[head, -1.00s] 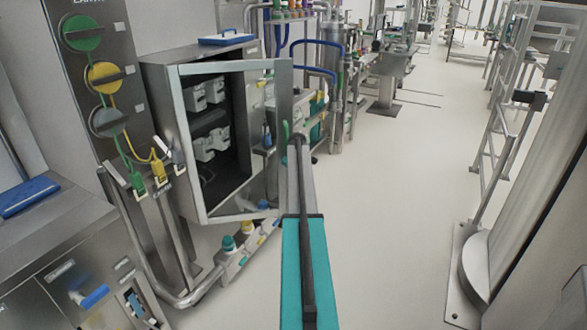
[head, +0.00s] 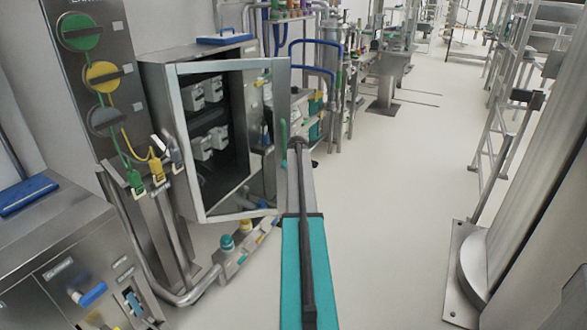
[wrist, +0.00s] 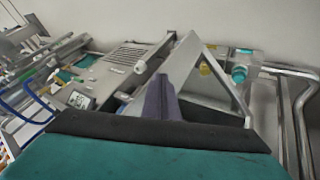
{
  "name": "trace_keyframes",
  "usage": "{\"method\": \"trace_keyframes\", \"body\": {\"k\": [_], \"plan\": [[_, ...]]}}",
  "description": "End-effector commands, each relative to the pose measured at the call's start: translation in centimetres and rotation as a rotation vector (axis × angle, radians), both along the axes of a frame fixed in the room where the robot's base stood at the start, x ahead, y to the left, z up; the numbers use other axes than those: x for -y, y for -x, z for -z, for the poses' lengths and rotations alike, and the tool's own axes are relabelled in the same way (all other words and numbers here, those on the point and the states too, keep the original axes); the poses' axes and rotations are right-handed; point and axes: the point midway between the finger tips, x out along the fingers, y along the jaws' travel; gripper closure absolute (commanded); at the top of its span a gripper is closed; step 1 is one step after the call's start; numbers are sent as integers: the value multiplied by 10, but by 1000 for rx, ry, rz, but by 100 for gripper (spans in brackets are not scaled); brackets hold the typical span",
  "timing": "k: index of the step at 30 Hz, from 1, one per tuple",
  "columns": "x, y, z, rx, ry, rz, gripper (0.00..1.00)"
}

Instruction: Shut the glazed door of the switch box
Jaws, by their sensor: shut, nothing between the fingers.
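The switch box (head: 158,110) is a grey metal cabinet at left centre in the head view, with white switch units on its dark inside. Its glazed door (head: 186,150) stands open, a pale metal frame around clear glass. A green handle (head: 283,138) shows at the door's free right edge. My arm reaches forward to that edge. Its end hides the fingers in the head view, so contact with the door cannot be told. In the wrist view my gripper (wrist: 161,95) is shut and empty, in front of a pale angled frame (wrist: 235,92) that looks like the door.
A panel with green, yellow and grey round connectors (head: 103,75) stands left of the box. A low metal pipe (head: 190,297) runs along the floor below it. A cabinet (head: 60,235) fills the lower left. Clear floor (head: 400,180) lies to the right, before a large column (head: 535,190).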

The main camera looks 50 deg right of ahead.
Motion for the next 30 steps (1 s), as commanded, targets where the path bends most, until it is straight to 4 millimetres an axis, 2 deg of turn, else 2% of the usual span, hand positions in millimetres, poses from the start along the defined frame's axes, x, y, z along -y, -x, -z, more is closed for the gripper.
{"method": "trace_keyframes", "body": {"k": [3, 15, 21, 30], "plan": [[1, 15, -19, 2, 3, 4, 100], [-1, 50, -67, 3, 3, 2, 100], [-2, 57, -77, 1, 2, 0, 100], [-2, 57, -79, 1, 2, 0, 100]]}}
